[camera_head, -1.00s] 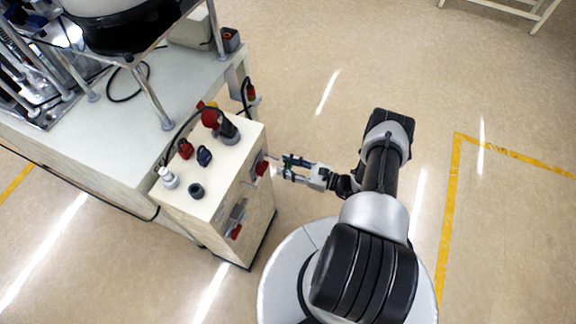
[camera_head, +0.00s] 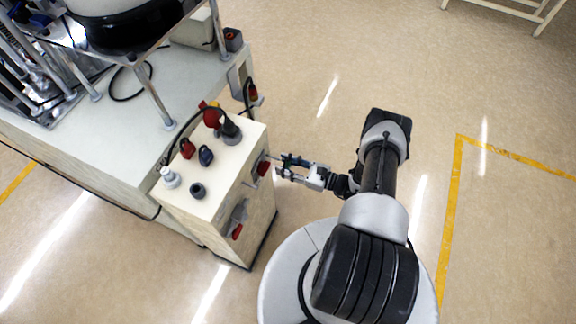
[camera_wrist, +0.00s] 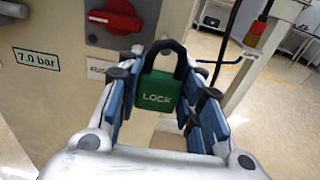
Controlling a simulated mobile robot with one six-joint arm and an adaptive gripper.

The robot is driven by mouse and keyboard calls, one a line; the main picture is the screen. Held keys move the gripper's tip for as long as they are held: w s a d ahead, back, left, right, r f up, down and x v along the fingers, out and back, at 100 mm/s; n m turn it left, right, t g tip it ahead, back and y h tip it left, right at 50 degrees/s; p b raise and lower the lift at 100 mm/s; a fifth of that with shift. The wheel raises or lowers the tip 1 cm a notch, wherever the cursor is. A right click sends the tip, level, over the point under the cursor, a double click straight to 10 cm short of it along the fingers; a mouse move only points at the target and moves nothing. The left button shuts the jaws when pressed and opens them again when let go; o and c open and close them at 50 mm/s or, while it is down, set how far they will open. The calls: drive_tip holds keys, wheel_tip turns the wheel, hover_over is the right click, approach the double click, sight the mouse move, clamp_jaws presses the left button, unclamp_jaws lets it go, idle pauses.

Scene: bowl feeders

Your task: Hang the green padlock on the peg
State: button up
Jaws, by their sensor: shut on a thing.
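The green padlock (camera_wrist: 157,92), marked LOCK, is upright between the fingers of my gripper (camera_wrist: 160,100) in the wrist view, with its dark shackle on top. My gripper is shut on its body. In the head view my gripper (camera_head: 283,167) is just right of the cabinet's side face, and the padlock there is a small dark green patch (camera_head: 289,160). A thin pale rod (camera_head: 275,159), probably the peg, sticks out from the cabinet towards my gripper. I cannot tell whether the shackle is around it or touches it.
The cabinet (camera_head: 225,175) carries a red rotary switch (camera_wrist: 113,17) and a 7.0 bar label (camera_wrist: 36,59) on this face. A red and a dark blue padlock (camera_head: 205,155) stand on its top. A black cable with a red part hangs at the right. The floor right of my arm is clear.

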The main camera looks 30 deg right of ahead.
sight(267, 159)
drive_tip(key=shift+x, duration=2.2)
drive_tip(key=shift+f, duration=0.2)
idle(1.0)
drive_tip(key=o, duration=1.2)
drive_tip(key=shift+o, duration=0.7)
drive_tip(key=shift+o, duration=0.7)
drive_tip(key=shift+v, duration=3.5)
